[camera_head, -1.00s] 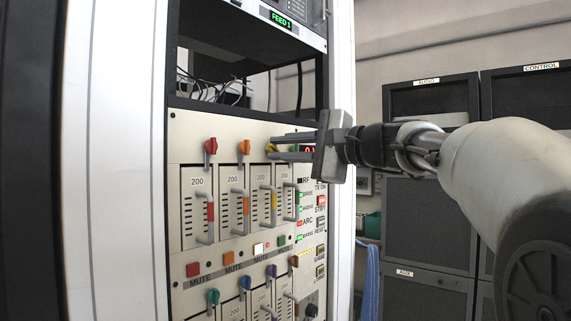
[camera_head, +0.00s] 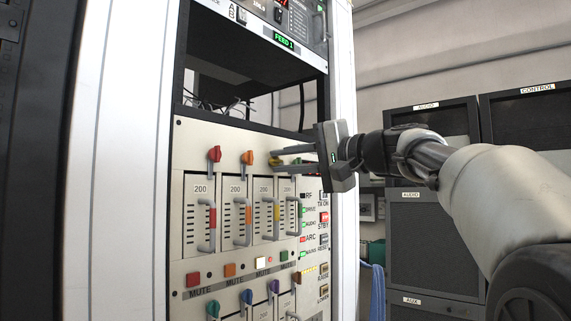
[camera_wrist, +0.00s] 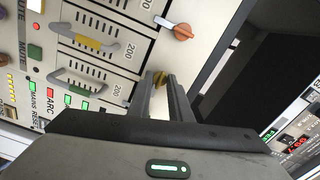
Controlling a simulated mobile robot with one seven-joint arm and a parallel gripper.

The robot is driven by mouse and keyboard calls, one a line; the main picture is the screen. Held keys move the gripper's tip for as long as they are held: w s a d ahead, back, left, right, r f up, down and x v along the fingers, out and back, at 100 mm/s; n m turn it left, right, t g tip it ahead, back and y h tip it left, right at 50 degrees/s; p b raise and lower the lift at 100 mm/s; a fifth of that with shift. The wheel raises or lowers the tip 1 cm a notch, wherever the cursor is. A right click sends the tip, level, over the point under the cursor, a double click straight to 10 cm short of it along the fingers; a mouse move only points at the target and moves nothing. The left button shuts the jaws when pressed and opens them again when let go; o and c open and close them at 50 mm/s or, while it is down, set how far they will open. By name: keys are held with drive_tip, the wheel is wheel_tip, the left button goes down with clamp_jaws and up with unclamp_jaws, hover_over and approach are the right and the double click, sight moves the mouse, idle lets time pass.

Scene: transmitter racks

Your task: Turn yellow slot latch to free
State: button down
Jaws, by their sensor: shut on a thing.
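The yellow latch (camera_head: 275,160) sits at the top of the third slot on the cream panel, right of the orange latch (camera_head: 248,158). My gripper (camera_head: 279,162) reaches in from the right, its fingers shut on the yellow latch.
A red latch (camera_head: 214,154) is at the far left of the row. Grey handles stick out below the latches. Lit buttons (camera_head: 323,217) line the panel's right side. An open rack bay with loose cables (camera_head: 235,105) lies above. Dark cabinets (camera_head: 432,240) stand behind my arm.

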idle(0.3)
drive_tip(key=c, duration=1.6)
unclamp_jaws()
drive_tip(key=v, duration=1.7)
drive_tip(key=shift+s+d, duration=0.15)
drive_tip(key=shift+d, duration=0.05)
drive_tip(key=shift+f, duration=0.1)
